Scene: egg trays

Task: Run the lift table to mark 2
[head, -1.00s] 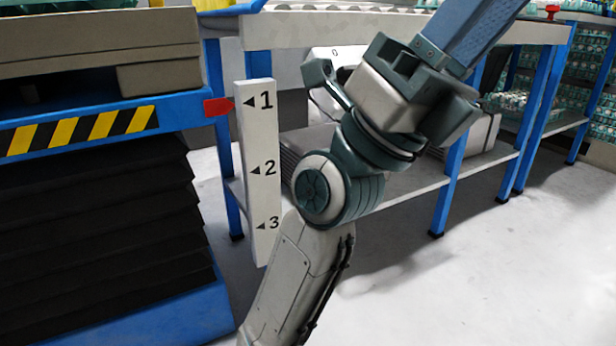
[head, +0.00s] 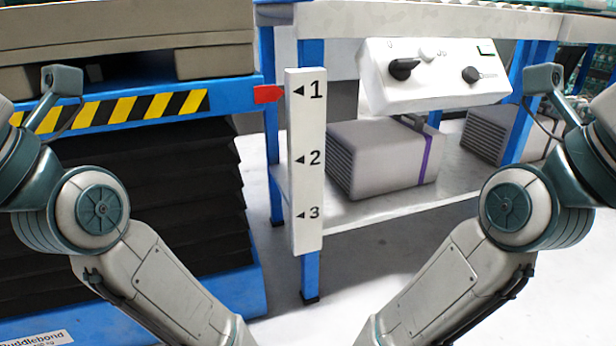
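The lift table (head: 232,98) stands at the left, with a blue frame, a yellow-black striped edge and black bellows (head: 130,200) below. Its red pointer (head: 268,94) is level with mark 1 on the white scale post (head: 306,180); marks 2 and 3 are lower on the post. A white control box (head: 435,92) is at the right of the post. It carries a large black knob (head: 403,68) on its left, a small pale knob (head: 427,55), a smaller dark knob (head: 470,75) and a small greenish part (head: 487,49). My arms are at both sides; neither gripper's fingers show.
A beige load (head: 120,45) sits on the lift table. Behind the post is a blue-legged bench with a lower shelf (head: 400,208) holding a grey ribbed box (head: 380,165) with a purple band and another grey box (head: 500,132). The floor ahead is clear.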

